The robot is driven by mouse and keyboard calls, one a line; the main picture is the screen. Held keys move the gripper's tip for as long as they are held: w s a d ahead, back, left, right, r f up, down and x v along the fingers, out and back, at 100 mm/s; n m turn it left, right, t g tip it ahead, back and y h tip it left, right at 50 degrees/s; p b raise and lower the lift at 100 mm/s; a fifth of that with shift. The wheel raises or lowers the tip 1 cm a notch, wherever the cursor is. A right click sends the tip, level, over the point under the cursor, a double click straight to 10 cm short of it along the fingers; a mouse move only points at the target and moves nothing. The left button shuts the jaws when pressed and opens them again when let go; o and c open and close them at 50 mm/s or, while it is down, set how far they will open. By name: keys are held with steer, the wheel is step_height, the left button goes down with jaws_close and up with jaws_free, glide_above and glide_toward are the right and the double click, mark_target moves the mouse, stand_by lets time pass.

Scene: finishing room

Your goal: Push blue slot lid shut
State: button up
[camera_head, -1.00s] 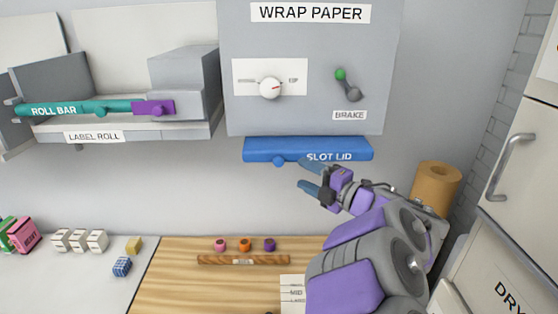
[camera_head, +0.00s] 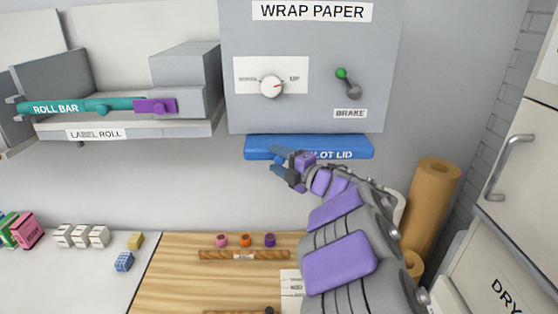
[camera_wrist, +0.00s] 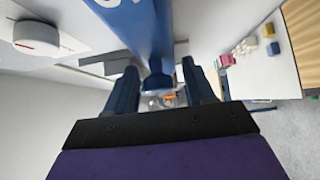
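The blue slot lid (camera_head: 345,147) is a long bar along the lower edge of the grey wrap paper panel. My gripper (camera_head: 277,163) is in front of the lid's left-middle part and hides the first letter of its label. In the wrist view the lid (camera_wrist: 140,28) runs down from the top, with a round blue knob (camera_wrist: 157,84) at its near side. My gripper (camera_wrist: 165,85) is open, with the knob showing between its two fingers. I cannot tell whether the fingers touch the knob.
The wrap paper panel (camera_head: 310,50) above the lid carries a white dial (camera_head: 271,86) and a green-tipped brake lever (camera_head: 347,83). A brown paper roll (camera_head: 433,200) stands at right. The wooden board (camera_head: 190,280) below holds small coloured pegs.

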jaws_close()
stand_by(0.3)
steer(key=w+p, duration=0.1)
steer(key=w, duration=0.6)
steer(key=shift+f, duration=0.1)
steer(key=shift+d, duration=0.1)
steer(key=shift+c, duration=0.7)
jaws_free()
steer(key=shift+o, duration=1.2)
steer(key=shift+w, duration=0.45)
steer(key=shift+s, duration=0.3)
steer(key=b+v, duration=0.3)
steer(key=v, duration=1.4)
steer(key=shift+w, duration=0.15)
